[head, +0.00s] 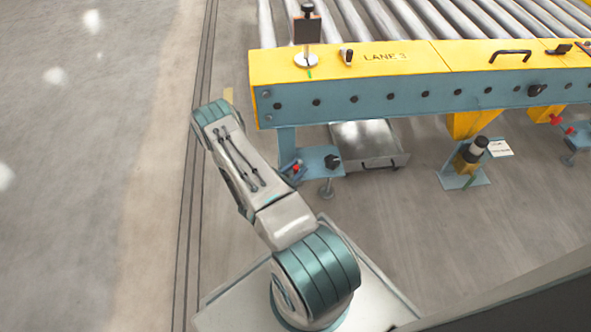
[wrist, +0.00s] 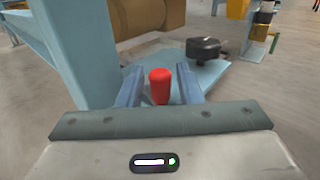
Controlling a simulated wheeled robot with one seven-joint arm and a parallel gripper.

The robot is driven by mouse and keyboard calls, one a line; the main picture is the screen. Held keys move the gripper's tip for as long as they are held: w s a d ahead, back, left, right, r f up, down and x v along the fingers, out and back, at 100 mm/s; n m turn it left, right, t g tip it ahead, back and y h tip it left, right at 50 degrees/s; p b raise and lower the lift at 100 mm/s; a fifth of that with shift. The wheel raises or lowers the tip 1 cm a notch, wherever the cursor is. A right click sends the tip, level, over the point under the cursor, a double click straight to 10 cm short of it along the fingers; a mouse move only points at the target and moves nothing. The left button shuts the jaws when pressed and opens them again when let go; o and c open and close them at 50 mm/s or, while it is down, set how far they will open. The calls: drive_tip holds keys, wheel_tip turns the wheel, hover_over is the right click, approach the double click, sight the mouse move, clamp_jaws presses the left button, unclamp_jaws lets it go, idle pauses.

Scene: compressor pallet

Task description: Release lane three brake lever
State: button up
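A lever with a red, rounded tip (wrist: 160,86) stands at the blue bracket plate low on the lane three conveyor's leg. In the head view its red tip (head: 296,168) is small and partly hidden by my arm. My gripper (wrist: 161,88) is open, with one finger on each side of the red tip. A narrow gap shows between the tip and each finger. The lower part of the lever is hidden by my gripper. The yellow rail marked LANE 3 (head: 385,57) runs above.
A black knob (wrist: 203,48) on the blue plate (wrist: 220,75) sits just beyond the red tip, to the right. The blue leg (wrist: 78,50) rises close on the left. A metal box (head: 365,143) lies under the conveyor. Open floor (head: 80,200) is at left.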

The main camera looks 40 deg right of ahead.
clamp_jaws()
drive_tip(key=n+t, duration=0.1)
drive_tip(key=n+t+p, duration=0.1)
drive_tip(key=s+t+y+p, duration=0.1)
drive_tip(key=t, duration=0.1)
drive_tip(key=shift+d+r+n, duration=0.15)
drive_tip(key=shift+d+n, duration=0.2)
drive_tip(key=shift+n, duration=0.05)
drive_tip(key=shift+s+d+n+t+y+p, duration=0.1)
drive_tip(key=shift+d+n+t+y+p, duration=0.1)
drive_tip(key=shift+n+t+y+p, duration=0.4)
drive_tip(key=shift+s+d+n+t+y+p, duration=0.1)
drive_tip(key=shift+d+n+t+y+p, duration=0.2)
drive_tip(key=shift+t, duration=0.5)
drive_tip(key=shift+a, duration=0.1)
drive_tip(key=shift+o, duration=1.5)
unclamp_jaws()
